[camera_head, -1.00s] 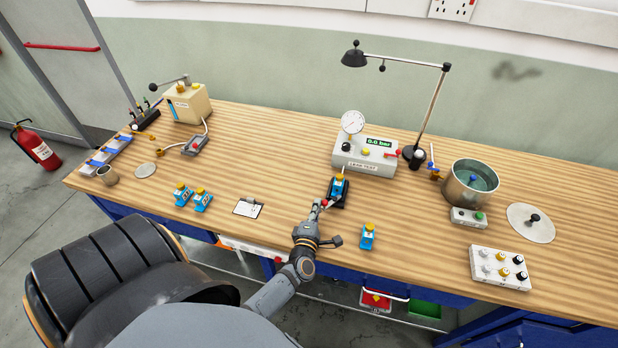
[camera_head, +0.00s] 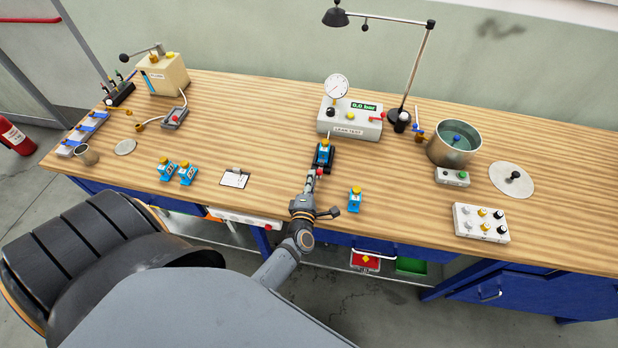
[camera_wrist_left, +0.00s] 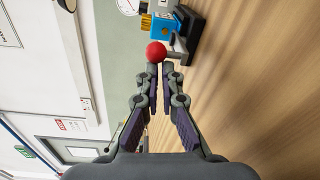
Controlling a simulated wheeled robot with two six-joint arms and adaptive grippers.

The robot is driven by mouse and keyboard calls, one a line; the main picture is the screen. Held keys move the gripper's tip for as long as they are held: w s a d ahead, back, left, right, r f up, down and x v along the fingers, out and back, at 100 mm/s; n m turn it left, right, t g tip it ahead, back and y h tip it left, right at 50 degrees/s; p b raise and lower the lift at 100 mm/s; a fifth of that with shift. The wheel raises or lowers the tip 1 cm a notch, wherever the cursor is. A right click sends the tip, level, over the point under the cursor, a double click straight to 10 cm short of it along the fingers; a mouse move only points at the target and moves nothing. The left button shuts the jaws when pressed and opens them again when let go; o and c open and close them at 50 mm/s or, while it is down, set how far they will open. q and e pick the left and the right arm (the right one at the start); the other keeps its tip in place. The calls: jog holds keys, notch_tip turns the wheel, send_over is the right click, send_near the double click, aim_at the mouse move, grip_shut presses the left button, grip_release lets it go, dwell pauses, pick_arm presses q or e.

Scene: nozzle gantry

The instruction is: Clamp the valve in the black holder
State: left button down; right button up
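The blue valve with a yellow top (camera_head: 324,151) sits in the black holder (camera_head: 331,166), in front of the leak tester. A red ball knob (camera_head: 320,171) shows at the holder's near side. In the left wrist view the red ball (camera_wrist_left: 156,51) lies just beyond my fingertips, with the blue valve (camera_wrist_left: 164,25) and black holder (camera_wrist_left: 186,38) behind it. I cannot tell whether the tips touch the ball. My right gripper is not in view.
The leak tester (camera_head: 350,120) with its gauge stands behind the holder. A blue valve (camera_head: 355,199) stands right of my arm, and two more (camera_head: 177,172) stand left. A white card (camera_head: 235,179) lies between. A metal pot (camera_head: 454,145) is at right.

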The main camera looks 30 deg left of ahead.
pick_arm(q)
jog(key=shift+w+d, duration=0.1)
jog(key=shift+d, duration=0.15)
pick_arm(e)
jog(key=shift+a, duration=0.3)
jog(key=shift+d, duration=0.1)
pick_arm(q)
jog(key=shift+s, duration=0.2)
jog(key=v, duration=0.7)
jog(key=shift+d+r, duration=0.1)
jog(key=shift+d, duration=0.2)
jog(key=shift+s+a, duration=0.15)
jog(key=shift+a, duration=0.4)
jog(key=shift+d, duration=0.2)
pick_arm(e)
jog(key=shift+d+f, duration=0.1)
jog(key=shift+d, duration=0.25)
